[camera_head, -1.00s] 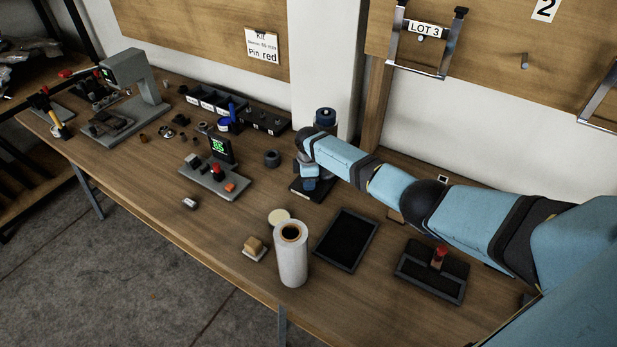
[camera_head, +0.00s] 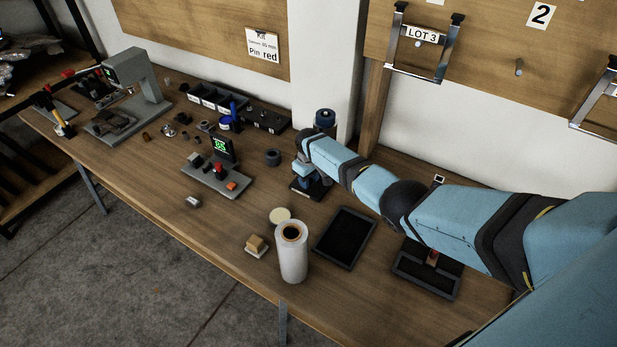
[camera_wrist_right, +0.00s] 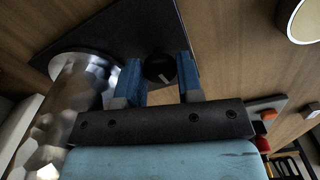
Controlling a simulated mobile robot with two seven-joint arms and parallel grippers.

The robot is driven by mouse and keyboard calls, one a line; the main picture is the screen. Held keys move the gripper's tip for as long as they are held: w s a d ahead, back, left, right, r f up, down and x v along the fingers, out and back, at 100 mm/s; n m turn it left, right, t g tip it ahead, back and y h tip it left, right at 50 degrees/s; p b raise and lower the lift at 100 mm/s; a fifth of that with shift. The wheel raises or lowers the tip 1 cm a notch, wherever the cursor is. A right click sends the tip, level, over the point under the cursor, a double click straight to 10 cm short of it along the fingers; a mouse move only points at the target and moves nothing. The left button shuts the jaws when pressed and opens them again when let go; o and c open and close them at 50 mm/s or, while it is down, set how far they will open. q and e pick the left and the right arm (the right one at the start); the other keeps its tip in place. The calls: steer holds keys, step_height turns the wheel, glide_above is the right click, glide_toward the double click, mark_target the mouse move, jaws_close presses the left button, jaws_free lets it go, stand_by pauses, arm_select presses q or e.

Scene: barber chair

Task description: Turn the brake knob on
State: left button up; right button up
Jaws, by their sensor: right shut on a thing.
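The brake knob (camera_wrist_right: 160,68) is a round black knob with a white mark, in the right wrist view. It sits on a dark plate (camera_wrist_right: 112,30), whose edge also shows in the head view (camera_head: 297,191). My right gripper (camera_wrist_right: 159,72) has its two blue fingers on either side of the knob and is shut on it. In the head view my right gripper (camera_head: 314,186) points down over the plate, and the knob is hidden there. My left gripper is in neither view.
A shiny faceted metal cylinder (camera_wrist_right: 82,92) stands close beside the fingers. A grey fixture with a green display (camera_head: 220,150) is to the left. A white roll (camera_head: 292,262) and black tray (camera_head: 345,238) stand nearer the front. The table's front left is mostly clear.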

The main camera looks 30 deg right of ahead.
steer(key=shift+m, duration=0.7)
steer(key=o, duration=0.9)
step_height(320, 180, up, 14)
steer(key=shift+f+p, duration=0.1)
steer(key=shift+p, duration=0.45)
